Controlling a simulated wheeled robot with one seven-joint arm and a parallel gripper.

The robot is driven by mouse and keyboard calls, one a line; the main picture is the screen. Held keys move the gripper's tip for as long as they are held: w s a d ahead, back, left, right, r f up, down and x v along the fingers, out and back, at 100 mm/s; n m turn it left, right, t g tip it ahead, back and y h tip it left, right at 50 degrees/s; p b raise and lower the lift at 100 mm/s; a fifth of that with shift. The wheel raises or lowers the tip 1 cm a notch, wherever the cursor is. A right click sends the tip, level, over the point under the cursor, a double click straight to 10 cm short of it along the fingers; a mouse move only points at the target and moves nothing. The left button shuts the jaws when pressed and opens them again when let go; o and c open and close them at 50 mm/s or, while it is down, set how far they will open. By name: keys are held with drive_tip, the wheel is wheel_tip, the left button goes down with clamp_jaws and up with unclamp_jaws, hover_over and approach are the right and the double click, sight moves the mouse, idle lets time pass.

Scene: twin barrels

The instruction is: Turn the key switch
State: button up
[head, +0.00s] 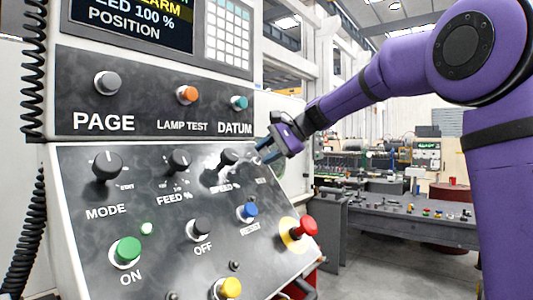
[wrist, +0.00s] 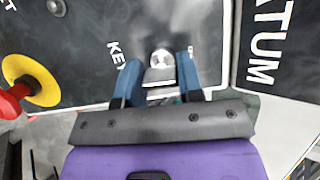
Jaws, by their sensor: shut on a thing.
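The key switch (wrist: 162,57) shows in the wrist view as a round silver lock with a grey key in it, on the dark panel beside the lettering "KEY". My gripper (wrist: 158,72) has its two blue fingers on either side of the key and is shut on it. In the head view my gripper (head: 264,153) is at the right edge of the sloping panel, below the "DATUM" label. There the gripper hides the key switch. The key's exact angle is hard to tell.
Close by are a black knob (head: 229,158), a blue button (head: 247,211) and a red emergency button (head: 305,227) on a yellow ring. A teal button (head: 239,103) sits above on the upper panel. Right of the console is open floor, with a workbench (head: 400,215) behind.

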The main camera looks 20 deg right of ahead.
drive_tip(key=shift+n, duration=0.3)
idle(0.4)
drive_tip(key=o, duration=0.9)
drive_tip(key=shift+o, duration=0.2)
drive_tip(key=v, duration=1)
drive_tip(key=shift+s+d+r, duration=0.2)
drive_tip(key=shift+r, duration=0.1)
